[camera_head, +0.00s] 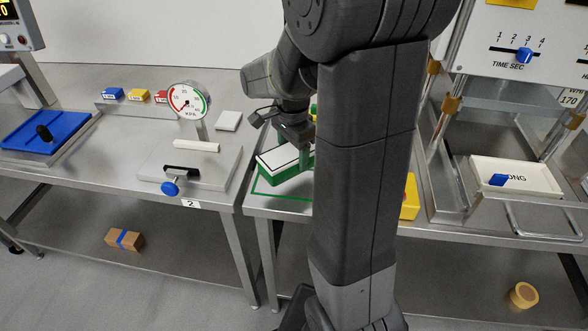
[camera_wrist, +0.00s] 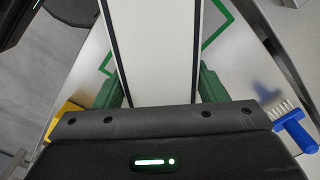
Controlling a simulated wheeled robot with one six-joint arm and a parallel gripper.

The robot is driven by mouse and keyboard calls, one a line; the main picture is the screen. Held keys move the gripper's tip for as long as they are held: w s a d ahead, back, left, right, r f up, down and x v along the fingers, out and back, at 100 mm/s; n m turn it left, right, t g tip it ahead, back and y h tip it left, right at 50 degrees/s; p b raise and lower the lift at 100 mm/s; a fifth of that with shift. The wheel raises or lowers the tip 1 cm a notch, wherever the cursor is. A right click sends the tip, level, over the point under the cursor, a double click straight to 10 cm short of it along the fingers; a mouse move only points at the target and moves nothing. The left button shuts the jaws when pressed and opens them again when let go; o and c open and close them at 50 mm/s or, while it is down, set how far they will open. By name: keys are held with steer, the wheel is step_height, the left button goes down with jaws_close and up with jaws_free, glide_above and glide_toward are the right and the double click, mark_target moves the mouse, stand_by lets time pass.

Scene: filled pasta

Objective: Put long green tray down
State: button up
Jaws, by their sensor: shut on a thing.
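The long green tray (camera_head: 267,174) has green sides and a white top with a dark border line. It is in the middle of the head view, above a green outline (camera_head: 262,189) marked on the steel table. My gripper (camera_head: 303,158) is shut on the tray, partly hidden behind my arm. In the wrist view the tray's white top (camera_wrist: 155,50) runs up between the green fingers of my gripper (camera_wrist: 165,88). Parts of the green outline (camera_wrist: 222,25) show on both sides, with the tray askew to it. I cannot tell whether the tray touches the table.
A blue-handled brush (camera_wrist: 296,133) lies to the right in the wrist view. A yellow object (camera_head: 410,197) stands right of my arm. A gauge (camera_head: 188,100) and a blue-knobbed plate are on the left table. A white tray (camera_head: 515,177) sits under the machine at right.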

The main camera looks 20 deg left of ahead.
mark_target(293, 150)
steer(key=shift+f, duration=3.05)
steer(key=shift+f, duration=0.15)
steer(key=o, duration=1.1)
step_height(293, 150, up, 12)
steer(key=shift+r, duration=0.2)
steer(key=shift+f, duration=0.15)
steer(key=shift+f, duration=4.05)
